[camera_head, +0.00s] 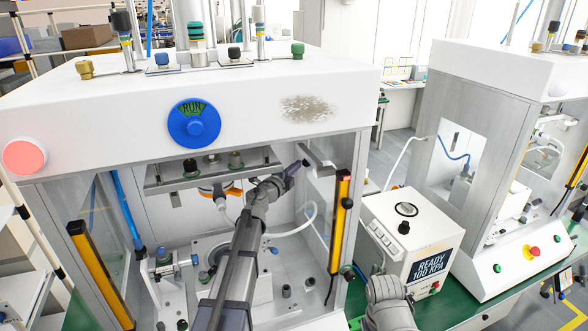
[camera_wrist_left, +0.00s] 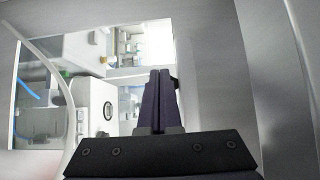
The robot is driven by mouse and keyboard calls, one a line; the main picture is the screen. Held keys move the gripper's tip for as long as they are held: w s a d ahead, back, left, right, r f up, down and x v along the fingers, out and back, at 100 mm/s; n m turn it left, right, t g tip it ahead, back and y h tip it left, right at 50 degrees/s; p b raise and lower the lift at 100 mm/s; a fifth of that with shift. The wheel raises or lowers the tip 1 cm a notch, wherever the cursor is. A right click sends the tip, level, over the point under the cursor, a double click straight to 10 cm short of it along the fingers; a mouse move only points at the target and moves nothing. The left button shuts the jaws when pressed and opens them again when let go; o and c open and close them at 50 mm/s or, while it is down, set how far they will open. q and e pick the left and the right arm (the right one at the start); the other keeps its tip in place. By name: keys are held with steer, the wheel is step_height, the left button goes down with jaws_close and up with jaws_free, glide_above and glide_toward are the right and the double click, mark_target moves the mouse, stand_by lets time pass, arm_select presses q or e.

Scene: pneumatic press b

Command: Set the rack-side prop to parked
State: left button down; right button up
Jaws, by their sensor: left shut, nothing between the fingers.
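My left gripper (camera_head: 293,168) reaches into the upper right of the open press frame. Its dark fingers are shut with nothing between them, and they also show in the left wrist view (camera_wrist_left: 160,76). A short grey bar (camera_head: 318,160) slants under the press head just right of the fingertips. It may be the prop, but I cannot tell for certain, nor whether the fingers touch it. At the left of the press, a bracket with a blue knob (camera_head: 165,257) stands by the post. A grey part of my right arm shows at the bottom; its fingers are not visible.
The white press head (camera_head: 240,105) with a blue RUN dial (camera_head: 194,123) lies above the arm. Yellow-black strips (camera_head: 340,225) flank the opening. A white hose loops nearby. A white READY 100 KPA box (camera_head: 408,235) stands to the right, before a second press (camera_head: 500,110).

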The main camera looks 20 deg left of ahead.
stand_by(0.6)
arm_select(q)
steer(key=v, duration=0.7)
steer(key=shift+s, duration=0.4)
